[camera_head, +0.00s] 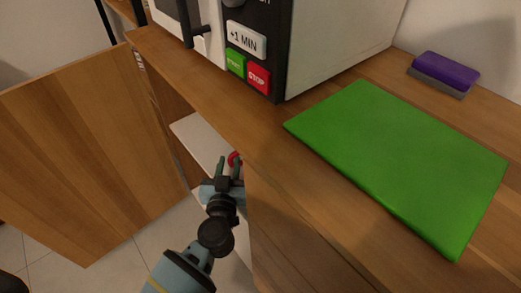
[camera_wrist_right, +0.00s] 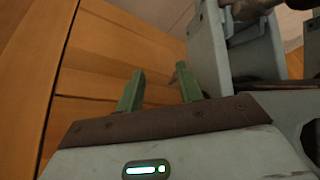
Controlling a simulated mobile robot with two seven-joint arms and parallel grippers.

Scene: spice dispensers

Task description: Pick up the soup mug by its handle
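A small red curved piece (camera_head: 234,157), which looks like part of the soup mug, shows in the head view at the open cabinet below the counter. The rest of it is hidden by my gripper and the counter edge. My left gripper (camera_head: 229,165) reaches into the cabinet with its green fingers apart, right at the red piece. I cannot tell whether a finger touches it. My right gripper (camera_wrist_right: 160,78) shows in the right wrist view, its green fingers apart with nothing between them. It is not in the head view.
The open wooden cabinet door (camera_head: 85,150) stands at the left. A white shelf (camera_head: 193,135) is inside the cabinet. On the counter (camera_head: 265,155) are a microwave (camera_head: 335,40), a green board (camera_head: 400,160) and a purple sponge (camera_head: 446,70). Wooden panels (camera_wrist_right: 30,75) are close to my right gripper.

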